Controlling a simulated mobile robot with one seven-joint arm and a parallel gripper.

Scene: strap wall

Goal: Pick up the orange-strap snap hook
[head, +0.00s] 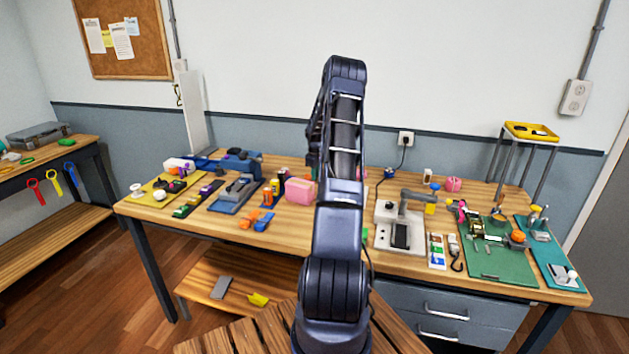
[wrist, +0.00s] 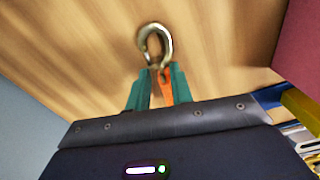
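The orange-strap snap hook (wrist: 166,50) shows in the wrist view as a curved brassy metal hook just beyond my fingertips. Its orange strap (wrist: 167,88) runs back between the teal fingers. My gripper (wrist: 160,72) appears shut on it, with one finger on each side of the hook's base. Blurred wood lies behind the hook; its height above the wood cannot be told. In the head view my arm hides the gripper and the hook.
The wooden workbench (head: 290,220) is crowded with tools. A pink block (head: 300,190) sits left of my arm, and a green mat (head: 500,262) lies at right. A side bench (head: 62,149) at far left has red, yellow and blue straps hanging from it.

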